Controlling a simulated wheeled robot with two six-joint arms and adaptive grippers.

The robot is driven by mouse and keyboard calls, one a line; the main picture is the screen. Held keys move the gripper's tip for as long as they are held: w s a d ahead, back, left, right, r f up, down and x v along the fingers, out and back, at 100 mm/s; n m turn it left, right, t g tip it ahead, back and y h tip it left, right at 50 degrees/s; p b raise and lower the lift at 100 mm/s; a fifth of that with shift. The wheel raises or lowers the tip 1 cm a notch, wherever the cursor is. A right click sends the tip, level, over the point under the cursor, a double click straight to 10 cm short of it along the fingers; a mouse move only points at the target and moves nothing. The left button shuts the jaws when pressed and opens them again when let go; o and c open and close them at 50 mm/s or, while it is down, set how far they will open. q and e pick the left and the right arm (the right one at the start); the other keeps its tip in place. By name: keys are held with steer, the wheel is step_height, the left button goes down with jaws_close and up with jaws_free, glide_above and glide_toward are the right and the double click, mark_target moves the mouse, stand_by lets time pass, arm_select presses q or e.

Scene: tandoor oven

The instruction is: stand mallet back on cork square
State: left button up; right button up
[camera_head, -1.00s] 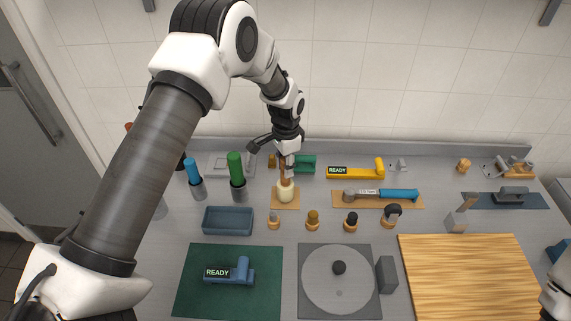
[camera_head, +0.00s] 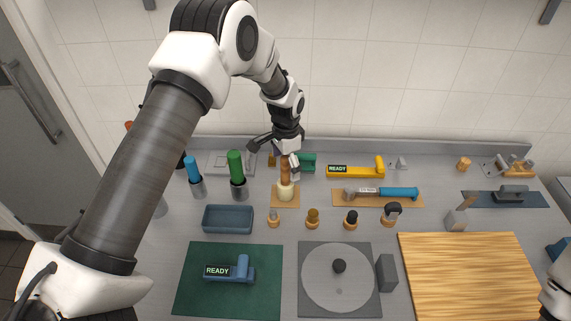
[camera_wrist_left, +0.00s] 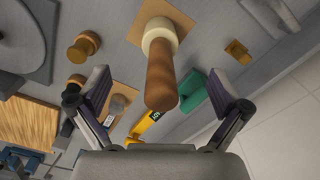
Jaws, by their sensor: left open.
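The mallet, with a cream head (camera_head: 285,192) and a brown handle (camera_head: 285,169), stands upright, head down, on the cork square (camera_head: 290,204). In the left wrist view the handle (camera_wrist_left: 161,80) points toward the camera, between the two spread fingers; the cork square (camera_wrist_left: 136,34) shows around the head. My left gripper (camera_head: 275,158) is open and empty, just behind the handle's upper end in the head view. Whether a finger touches the handle cannot be told. My right gripper is out of view; only a white part of that arm shows at the lower right edge.
A green tool (camera_head: 307,163) stands close behind the mallet. A green-handled tool in a cup (camera_head: 237,180) is to its left, a blue-handled hammer (camera_head: 398,192) to its right. Small wooden-based stamps (camera_head: 313,217) and a blue tray (camera_head: 228,232) are in front.

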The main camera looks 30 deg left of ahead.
mark_target(286, 158)
arm_select(q)
steer(key=shift+r+p, duration=1.65)
steer(key=shift+r, duration=2.9)
